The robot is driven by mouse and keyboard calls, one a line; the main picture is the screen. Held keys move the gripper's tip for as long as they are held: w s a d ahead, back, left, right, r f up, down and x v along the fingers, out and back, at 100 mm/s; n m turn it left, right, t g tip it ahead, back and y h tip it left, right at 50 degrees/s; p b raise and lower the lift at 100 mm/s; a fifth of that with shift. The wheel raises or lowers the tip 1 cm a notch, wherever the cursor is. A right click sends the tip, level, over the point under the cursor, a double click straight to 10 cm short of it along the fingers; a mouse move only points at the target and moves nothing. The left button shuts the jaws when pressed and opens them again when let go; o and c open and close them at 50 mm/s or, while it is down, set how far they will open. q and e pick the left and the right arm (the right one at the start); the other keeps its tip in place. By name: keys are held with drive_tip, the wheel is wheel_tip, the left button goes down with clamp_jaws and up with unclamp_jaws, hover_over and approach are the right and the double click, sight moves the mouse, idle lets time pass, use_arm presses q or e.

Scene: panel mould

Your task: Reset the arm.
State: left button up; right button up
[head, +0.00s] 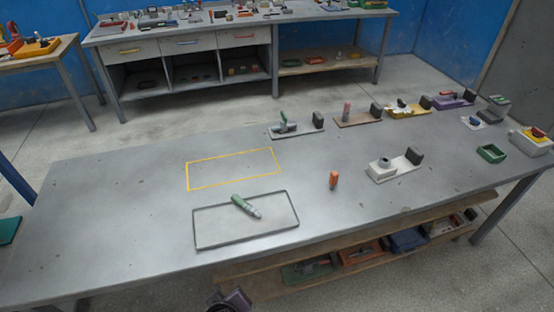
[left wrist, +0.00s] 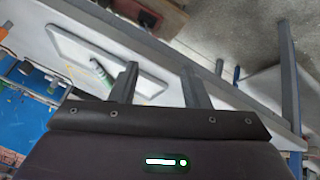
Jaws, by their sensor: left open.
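The grey table (head: 110,215) carries a thin dark rectangular frame (head: 246,247), with a green and grey cylindrical piece (head: 245,206) lying inside it. My left gripper (left wrist: 160,72) shows in the left wrist view with its two fingers apart and nothing between them. In that view the frame (left wrist: 75,22) and the green piece (left wrist: 102,72) lie beyond the fingers to the left, apart from them. My right gripper is in neither view.
A yellow outlined rectangle (head: 232,165) on the table is empty. An orange piece (head: 334,180) stands right of the frame. Several fixtures and a green tray (head: 491,152) line the right side. Trays fill the lower shelf. The table's left part is clear.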

use_arm(q)
drive_tip(key=s+a+f+m+g+y+b, duration=0.1)
drive_tip(key=s+a+f+m, duration=0.15)
drive_tip(key=f, duration=1.05)
drive_tip(key=s+a+f+m+g+b, duration=0.15)
drive_tip(key=a+f+m, duration=0.25)
drive_tip(key=f, duration=0.8)
drive_tip(key=s+a+f+m+g+h+b, duration=0.1)
drive_tip(key=s+a+f+m, duration=0.1)
drive_tip(key=s+f, duration=0.7)
drive_tip(key=s+a+f+m+g+h+b, duration=0.1)
drive_tip(key=s+a+f+g, duration=0.1)
drive_tip(key=s+f, duration=0.7)
drive_tip(key=shift+s+a+m+b, duration=0.35)
drive_tip(key=shift+s+a, duration=0.15)
drive_tip(key=shift+s, duration=0.45)
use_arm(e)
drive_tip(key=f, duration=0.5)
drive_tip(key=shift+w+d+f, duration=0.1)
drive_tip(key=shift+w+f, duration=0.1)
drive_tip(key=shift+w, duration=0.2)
use_arm(q)
drive_tip(key=shift+f, duration=0.1)
